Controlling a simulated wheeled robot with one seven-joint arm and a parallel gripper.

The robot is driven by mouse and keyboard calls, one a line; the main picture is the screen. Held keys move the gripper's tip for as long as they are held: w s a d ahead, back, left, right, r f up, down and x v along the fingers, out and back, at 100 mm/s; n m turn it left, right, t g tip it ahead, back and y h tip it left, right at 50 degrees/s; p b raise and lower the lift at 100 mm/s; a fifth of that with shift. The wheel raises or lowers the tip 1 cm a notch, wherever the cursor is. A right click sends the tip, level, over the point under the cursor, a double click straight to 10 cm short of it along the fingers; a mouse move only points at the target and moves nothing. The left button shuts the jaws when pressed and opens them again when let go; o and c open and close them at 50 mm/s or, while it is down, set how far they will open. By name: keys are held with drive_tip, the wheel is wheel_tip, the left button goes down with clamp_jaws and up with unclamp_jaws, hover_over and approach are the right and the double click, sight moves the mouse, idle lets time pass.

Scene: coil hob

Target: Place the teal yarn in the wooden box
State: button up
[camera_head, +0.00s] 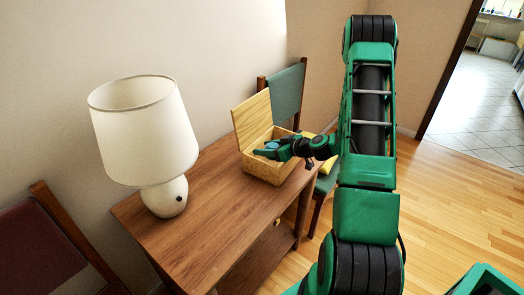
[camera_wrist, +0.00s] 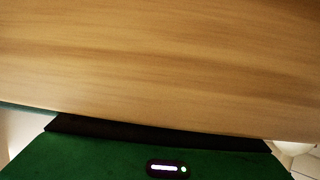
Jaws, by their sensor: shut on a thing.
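The wooden box (camera_head: 266,172) stands on the brown table with its lid (camera_head: 252,118) raised open on the far left side. My gripper (camera_head: 264,152) reaches over the box from the right, with its tip at or inside the opening. It is shut on the teal yarn (camera_head: 272,145), of which a small patch shows beside the fingers. I cannot tell if the yarn touches the box floor. In the wrist view a pale wood surface fills most of the picture above the green gripper body; the yarn does not show there.
A white lamp (camera_head: 150,135) stands on the table (camera_head: 205,220), left of the box. A chair with a green back (camera_head: 286,95) is behind the box, and a dark red chair (camera_head: 40,240) is at the left. The table's front is clear.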

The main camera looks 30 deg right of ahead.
drive_tip(key=shift+f, duration=0.6)
